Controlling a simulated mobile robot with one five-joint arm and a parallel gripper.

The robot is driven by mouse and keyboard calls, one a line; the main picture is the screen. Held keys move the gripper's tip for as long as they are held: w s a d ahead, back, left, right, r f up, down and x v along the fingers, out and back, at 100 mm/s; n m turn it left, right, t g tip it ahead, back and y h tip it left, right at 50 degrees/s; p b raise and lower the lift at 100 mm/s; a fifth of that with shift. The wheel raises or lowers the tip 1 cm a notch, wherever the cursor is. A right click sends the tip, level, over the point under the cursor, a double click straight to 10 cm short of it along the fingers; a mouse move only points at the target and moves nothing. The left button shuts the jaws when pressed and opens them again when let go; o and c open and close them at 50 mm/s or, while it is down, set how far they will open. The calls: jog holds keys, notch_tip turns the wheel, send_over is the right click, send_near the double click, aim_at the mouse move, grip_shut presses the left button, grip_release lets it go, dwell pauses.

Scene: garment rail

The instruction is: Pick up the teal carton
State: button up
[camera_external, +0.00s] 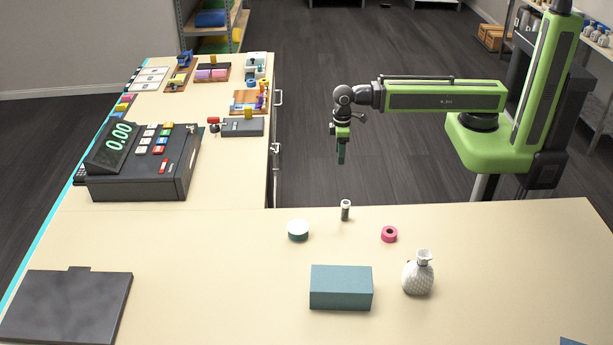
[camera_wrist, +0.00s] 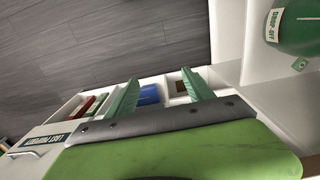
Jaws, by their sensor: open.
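The teal carton (camera_external: 341,288) is a plain box lying on the near counter, in the lower middle of the external view. My gripper (camera_external: 341,158) hangs pointing down beyond the counter's far edge, above the dark floor and well away from the carton. In the wrist view my gripper (camera_wrist: 158,92) shows two green fingers spread apart with nothing between them. The carton is not identifiable in the wrist view.
A cash register (camera_external: 140,160) and a dark flat plate (camera_external: 66,305) are on the left.

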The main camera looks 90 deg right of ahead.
jog(key=o, duration=0.8)
jog(key=shift+c, duration=0.2)
